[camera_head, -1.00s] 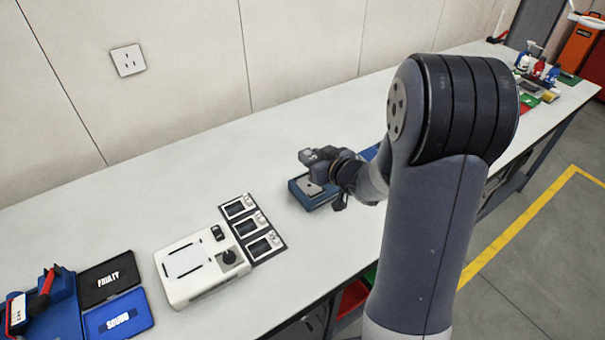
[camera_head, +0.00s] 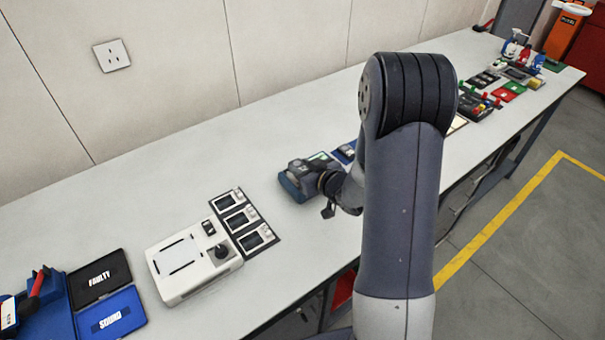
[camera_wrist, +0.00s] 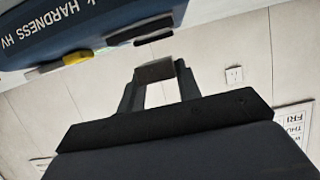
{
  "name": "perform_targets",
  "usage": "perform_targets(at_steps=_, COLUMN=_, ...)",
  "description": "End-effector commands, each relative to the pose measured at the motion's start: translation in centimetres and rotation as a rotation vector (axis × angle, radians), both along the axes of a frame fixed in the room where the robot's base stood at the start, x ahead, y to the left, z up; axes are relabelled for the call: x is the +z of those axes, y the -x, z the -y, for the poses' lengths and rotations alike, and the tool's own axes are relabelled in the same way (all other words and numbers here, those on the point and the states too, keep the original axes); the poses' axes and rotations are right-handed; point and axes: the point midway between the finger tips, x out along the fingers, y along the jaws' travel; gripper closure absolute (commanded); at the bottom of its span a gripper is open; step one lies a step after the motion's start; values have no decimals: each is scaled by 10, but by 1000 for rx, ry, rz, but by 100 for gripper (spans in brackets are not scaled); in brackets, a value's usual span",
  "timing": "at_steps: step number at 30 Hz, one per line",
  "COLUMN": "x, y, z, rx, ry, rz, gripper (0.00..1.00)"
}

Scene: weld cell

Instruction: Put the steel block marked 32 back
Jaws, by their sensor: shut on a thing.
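In the wrist view a small grey steel block (camera_wrist: 153,71) sits between the two fingertips of my gripper (camera_wrist: 155,80). No number is readable on it. A blue case (camera_wrist: 70,32) lettered "HARDNESS HV" fills the upper left of that view, close to the block. In the head view my gripper (camera_head: 300,169) is over the same blue case (camera_head: 291,188) on the bench. The gripper hides most of the case's top, and I cannot tell whether the block touches it.
On the bench (camera_head: 130,215), a white device (camera_head: 192,262) and a dark panel with several small gauges (camera_head: 246,224) stand left of the case. A black FAULTY tray (camera_head: 98,278) and blue SOUND tray (camera_head: 111,313) lie further left. Several coloured items crowd the far right.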

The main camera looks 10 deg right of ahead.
Motion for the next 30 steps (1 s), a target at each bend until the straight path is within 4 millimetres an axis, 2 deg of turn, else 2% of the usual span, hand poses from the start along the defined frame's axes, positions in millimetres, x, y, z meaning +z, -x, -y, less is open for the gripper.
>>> perform_targets(at_steps=2, x=-13, y=0, z=0, rx=0, ry=-1, rz=-4, gripper=100)
perform_targets(at_steps=6, x=-22, y=0, z=0, rx=0, ry=-1, rz=0, gripper=100)
perform_targets(at_steps=22, x=-30, y=0, z=0, rx=0, ry=0, rz=2, gripper=100)
perform_targets(at_steps=23, x=-28, y=0, z=0, rx=0, ry=0, rz=0, gripper=65)
perform_targets(at_steps=30, x=-28, y=0, z=0, rx=0, ry=0, rz=0, gripper=46)
